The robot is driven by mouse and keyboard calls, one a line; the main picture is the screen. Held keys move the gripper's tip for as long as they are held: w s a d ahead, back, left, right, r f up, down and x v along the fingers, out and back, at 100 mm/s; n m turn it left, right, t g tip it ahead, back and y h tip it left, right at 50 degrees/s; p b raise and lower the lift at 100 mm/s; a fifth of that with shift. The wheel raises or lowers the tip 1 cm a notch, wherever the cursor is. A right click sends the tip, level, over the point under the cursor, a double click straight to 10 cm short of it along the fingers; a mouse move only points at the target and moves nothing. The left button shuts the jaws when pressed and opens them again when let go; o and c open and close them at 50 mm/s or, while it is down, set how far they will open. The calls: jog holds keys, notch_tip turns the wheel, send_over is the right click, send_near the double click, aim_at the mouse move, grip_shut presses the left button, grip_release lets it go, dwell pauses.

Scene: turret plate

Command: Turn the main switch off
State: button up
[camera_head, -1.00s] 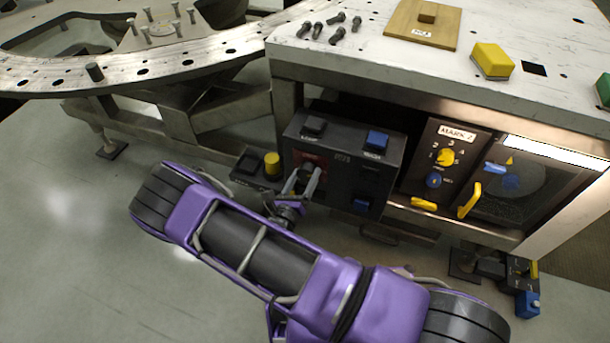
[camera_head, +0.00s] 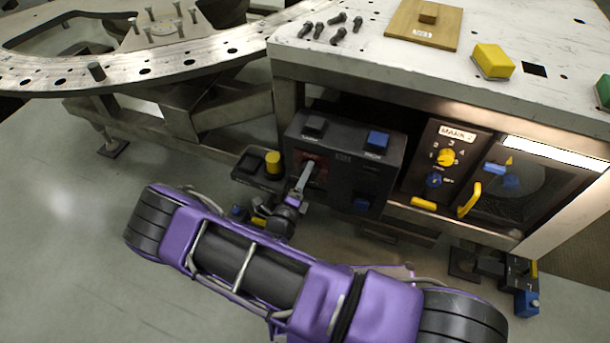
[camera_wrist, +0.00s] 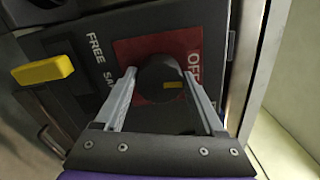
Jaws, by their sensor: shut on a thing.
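The main switch is a dark round knob (camera_wrist: 158,98) on a red plate marked OFF (camera_wrist: 194,66) in the wrist view. A short yellow mark on the knob lies toward the OFF lettering. My gripper (camera_wrist: 159,74) is shut on the knob, one finger on each side of it. In the head view my gripper (camera_head: 305,172) reaches the red plate (camera_head: 319,162) on the front of the dark control box (camera_head: 343,140). There the knob is mostly hidden behind the fingers.
A yellow button (camera_head: 273,162) sits left of the box. Blue buttons (camera_head: 377,140) are on the box. Right of it are a panel with a yellow dial (camera_head: 446,157) and a door with a yellow handle (camera_head: 470,199). The white tabletop (camera_head: 370,65) overhangs all this.

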jog(key=shift+n, duration=0.6)
jog(key=o, duration=1.3)
jog(key=shift+o, duration=0.2)
jog(key=shift+s, duration=0.1)
jog(key=p+v, duration=0.1)
jog(key=v, duration=1.6)
jog(key=shift+s, duration=0.15)
jog(key=shift+a+r, duration=0.1)
